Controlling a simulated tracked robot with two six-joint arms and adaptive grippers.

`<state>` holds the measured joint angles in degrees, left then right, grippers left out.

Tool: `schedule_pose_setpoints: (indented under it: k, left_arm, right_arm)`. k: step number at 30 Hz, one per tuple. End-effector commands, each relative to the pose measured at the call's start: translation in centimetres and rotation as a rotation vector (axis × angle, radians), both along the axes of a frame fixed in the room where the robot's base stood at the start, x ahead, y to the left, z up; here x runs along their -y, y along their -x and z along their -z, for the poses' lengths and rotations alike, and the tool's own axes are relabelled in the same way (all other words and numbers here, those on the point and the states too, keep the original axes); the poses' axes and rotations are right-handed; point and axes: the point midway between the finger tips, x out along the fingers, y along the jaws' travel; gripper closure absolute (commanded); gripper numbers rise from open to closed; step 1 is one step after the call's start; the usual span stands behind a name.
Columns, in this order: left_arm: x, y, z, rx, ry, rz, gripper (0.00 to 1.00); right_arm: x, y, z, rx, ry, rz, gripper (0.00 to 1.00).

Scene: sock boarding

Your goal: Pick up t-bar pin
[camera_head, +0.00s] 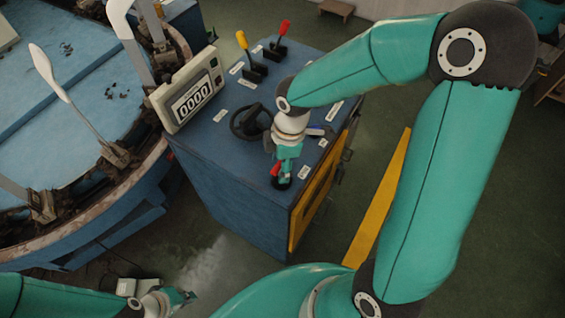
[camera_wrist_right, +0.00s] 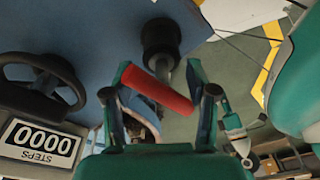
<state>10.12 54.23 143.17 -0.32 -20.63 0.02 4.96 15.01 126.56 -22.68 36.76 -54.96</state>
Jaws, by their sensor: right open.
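The t-bar pin has a red crossbar (camera_wrist_right: 157,88) on a grey stem that runs into a round black base (camera_wrist_right: 160,38). In the head view its red bar (camera_head: 276,168) shows near the front corner of the blue cabinet. My right gripper (camera_head: 284,170) is right at the pin. In the right wrist view its open fingers (camera_wrist_right: 160,92) stand on either side of the red bar, which lies tilted between them; I cannot tell whether they touch it. My left gripper (camera_head: 190,296) is low at the lower left, away from the pin, and its fingers are too small to read.
The blue cabinet top (camera_head: 205,150) carries a black handwheel (camera_head: 250,122), a yellow lever (camera_head: 243,42), a red lever (camera_head: 284,28) and a counter reading 0000 (camera_head: 190,105). A round blue machine (camera_head: 80,75) with upright metal forms stands at left. Floor is open in front.

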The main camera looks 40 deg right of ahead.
Motion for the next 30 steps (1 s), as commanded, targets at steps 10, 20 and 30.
schedule_pose_setpoints:
  k: [10, 20, 30]
  left_arm:
    - [0.0, 0.01, 0.02, 0.0, 0.0, 0.0, 1.0]
    - [0.0, 0.01, 0.02, 0.0, 0.0, 0.0, 1.0]
    - [0.0, 0.01, 0.0, 0.0, 0.0, 0.0, 1.0]
  right_arm:
    - [-0.05, -0.02, 0.51, 0.001, 0.0, 0.0, 0.51]
    - [-0.02, -0.04, 0.47, 0.002, 0.0, 0.0, 1.0]
    - [0.01, -0.07, 0.31, 0.003, 0.0, 0.001, 1.0]
